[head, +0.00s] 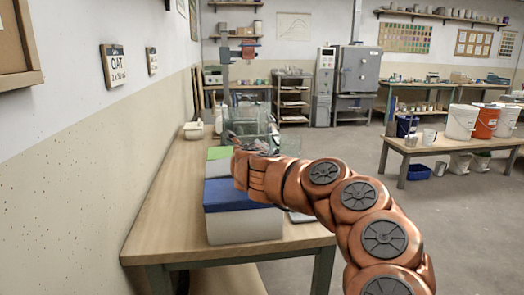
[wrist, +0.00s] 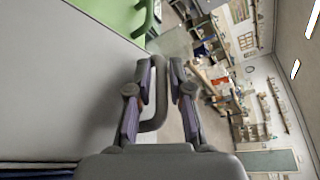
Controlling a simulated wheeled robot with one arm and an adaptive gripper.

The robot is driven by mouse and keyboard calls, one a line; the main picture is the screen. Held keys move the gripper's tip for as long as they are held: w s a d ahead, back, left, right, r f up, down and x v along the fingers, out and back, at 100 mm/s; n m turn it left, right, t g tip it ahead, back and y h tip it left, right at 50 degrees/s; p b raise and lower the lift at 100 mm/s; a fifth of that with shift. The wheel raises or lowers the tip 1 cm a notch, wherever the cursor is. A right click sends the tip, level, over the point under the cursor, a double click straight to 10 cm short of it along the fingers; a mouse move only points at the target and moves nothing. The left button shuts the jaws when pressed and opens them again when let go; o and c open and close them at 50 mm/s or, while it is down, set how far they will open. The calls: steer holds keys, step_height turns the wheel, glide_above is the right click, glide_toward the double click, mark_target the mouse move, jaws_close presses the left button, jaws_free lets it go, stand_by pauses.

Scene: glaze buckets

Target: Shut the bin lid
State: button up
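A pale bin with a blue lid (head: 240,194) stands at the near end of the wooden table. Behind it are a grey bin part (head: 217,168) and a green lid (head: 219,153). In the wrist view a broad grey panel (wrist: 70,85) lies between the green lid (wrist: 105,14) and a blue edge (wrist: 35,174). A grey loop handle (wrist: 157,122) stands at the panel's right side. My gripper (wrist: 159,68) has its fingers apart, one on each side of this handle; firm contact is not clear. My arm hides part of the bins in the head view, so the grey lid's angle is unclear.
Clear containers (head: 252,125) stand behind my wrist on the wooden table (head: 165,215). The wall (head: 80,180) runs close along its left. A second table (head: 440,146) with buckets is at the right. Open floor (head: 350,190) lies between them.

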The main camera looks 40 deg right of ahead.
steer(key=shift+s, duration=0.1)
steer(key=v, duration=1.2)
stand_by(0.4)
